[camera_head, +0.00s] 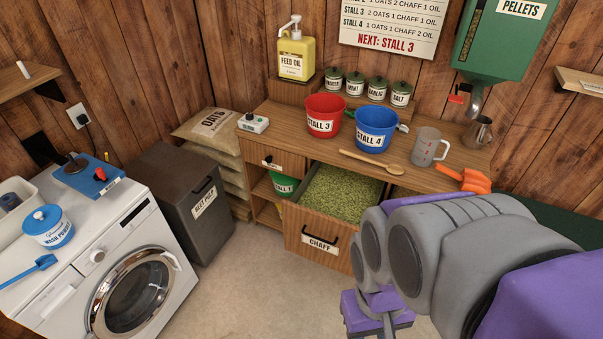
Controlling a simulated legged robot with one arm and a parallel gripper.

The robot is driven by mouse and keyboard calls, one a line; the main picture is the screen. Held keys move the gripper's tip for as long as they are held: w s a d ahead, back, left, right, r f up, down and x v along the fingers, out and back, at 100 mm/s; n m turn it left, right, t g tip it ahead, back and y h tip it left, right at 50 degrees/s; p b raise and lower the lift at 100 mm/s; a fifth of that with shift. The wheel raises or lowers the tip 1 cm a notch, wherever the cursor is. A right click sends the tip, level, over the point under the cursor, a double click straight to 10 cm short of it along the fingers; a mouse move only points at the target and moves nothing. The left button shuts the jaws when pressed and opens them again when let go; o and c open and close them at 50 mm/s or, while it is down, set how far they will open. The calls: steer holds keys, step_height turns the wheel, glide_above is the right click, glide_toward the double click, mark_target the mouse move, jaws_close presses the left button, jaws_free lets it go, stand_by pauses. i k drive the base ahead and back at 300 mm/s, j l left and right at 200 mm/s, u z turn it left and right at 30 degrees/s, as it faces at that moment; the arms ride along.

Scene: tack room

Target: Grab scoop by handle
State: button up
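A blue scoop (35,268) lies on the white washing machine at the left, beside the wash powder tub (48,228). An orange item (468,180) lies on the right end of the wooden counter; it may be a scoop or a glove, and I cannot tell which. My gripper (387,328) is low in the middle of the view, in front of the chaff drawer, far from both. Its fingertips are cut off or hidden by the lower edge, so its opening does not show. Nothing held is visible.
The chaff drawer (321,246) stands open below the counter (280,120). Red (324,104) and blue (376,118) buckets, a wooden spoon (365,160) and a measuring jug (426,150) stand or lie on the counter. A beet pulp bin (160,165) is at left. The floor in front is clear.

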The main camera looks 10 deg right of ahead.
mark_target(470, 180)
steer(key=z, duration=1.4)
steer(key=i+j+z, duration=0.35)
steer(key=i+j, duration=0.8)
